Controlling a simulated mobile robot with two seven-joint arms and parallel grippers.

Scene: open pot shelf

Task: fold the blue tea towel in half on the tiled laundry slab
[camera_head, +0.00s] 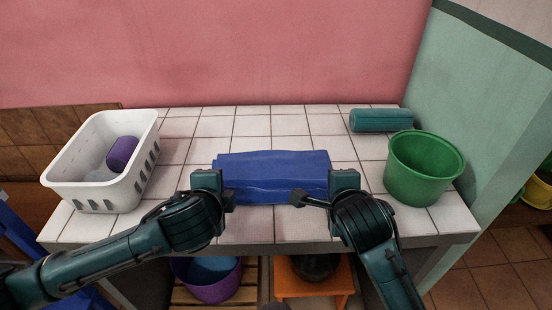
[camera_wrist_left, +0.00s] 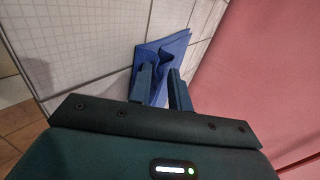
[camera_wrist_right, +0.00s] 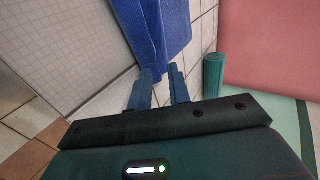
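The blue tea towel (camera_head: 270,165) lies rumpled on the white tiled laundry slab (camera_head: 200,125), with ridges running left to right across it. My left gripper (camera_head: 220,190) is at the towel's near left corner. In the left wrist view its fingers (camera_wrist_left: 162,70) stand apart, with blue cloth (camera_wrist_left: 172,46) just past and between the tips. My right gripper (camera_head: 325,190) is at the near right side. In the right wrist view its fingers (camera_wrist_right: 162,70) stand apart, and a towel corner (camera_wrist_right: 152,60) reaches the left fingertip. Whether either touches the cloth is unclear.
A white basket (camera_head: 75,190) holding a purple cup (camera_head: 122,153) stands at the slab's left. A green bucket (camera_head: 424,170) and a teal roll (camera_head: 381,120) are at the right. A pink wall (camera_head: 220,50) closes the back. Tiles behind the towel are clear.

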